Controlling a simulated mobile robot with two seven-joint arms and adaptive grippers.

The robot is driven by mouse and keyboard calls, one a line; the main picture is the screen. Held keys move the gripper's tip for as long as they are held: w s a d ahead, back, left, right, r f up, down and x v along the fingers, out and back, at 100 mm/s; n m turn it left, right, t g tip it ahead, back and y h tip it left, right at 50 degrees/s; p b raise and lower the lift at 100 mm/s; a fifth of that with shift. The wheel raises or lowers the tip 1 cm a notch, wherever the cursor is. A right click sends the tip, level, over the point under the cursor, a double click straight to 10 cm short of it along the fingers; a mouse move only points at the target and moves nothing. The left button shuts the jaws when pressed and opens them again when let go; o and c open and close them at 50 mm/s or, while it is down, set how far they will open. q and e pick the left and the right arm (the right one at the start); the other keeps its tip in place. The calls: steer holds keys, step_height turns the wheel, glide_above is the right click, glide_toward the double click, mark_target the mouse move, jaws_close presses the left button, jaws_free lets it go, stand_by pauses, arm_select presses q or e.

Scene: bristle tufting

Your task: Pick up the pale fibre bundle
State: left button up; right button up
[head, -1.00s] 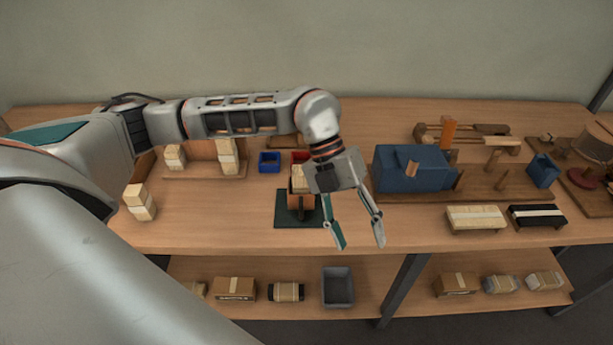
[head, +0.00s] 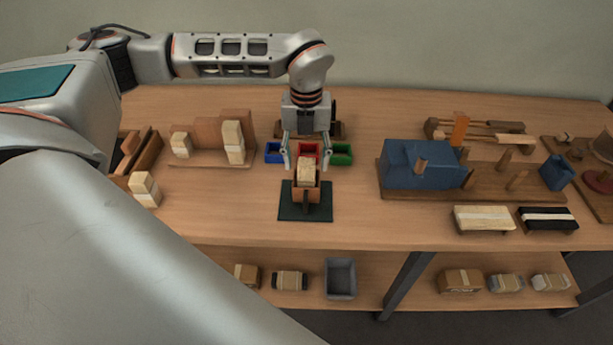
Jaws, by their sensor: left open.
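A pale fibre bundle (head: 484,218) with a lighter band lies on a low wooden rest at the table's right front. A dark bundle (head: 547,217) with a white band lies on a similar rest to its right. My left gripper (head: 307,160) is open at the middle of the table, well left of the pale bundle. Its fingers point down at either side of a pale block (head: 306,170) in a copper-coloured holder on a dark green mat (head: 287,212). I cannot tell whether the fingers touch the block. My right gripper is not in view.
A blue machine (head: 412,165) on a wooden board stands behind and left of the bundles. Blue (head: 274,152) and green (head: 342,154) bins flank a red one behind the holder. Pale blocks stand at the left. The front table between mat and bundles is clear.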

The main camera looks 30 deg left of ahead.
arm_select(q)
step_height(320, 180, down, 2)
steer(key=shift+f, duration=0.1)
steer(key=c, duration=1.2)
steer(key=shift+r, duration=0.2)
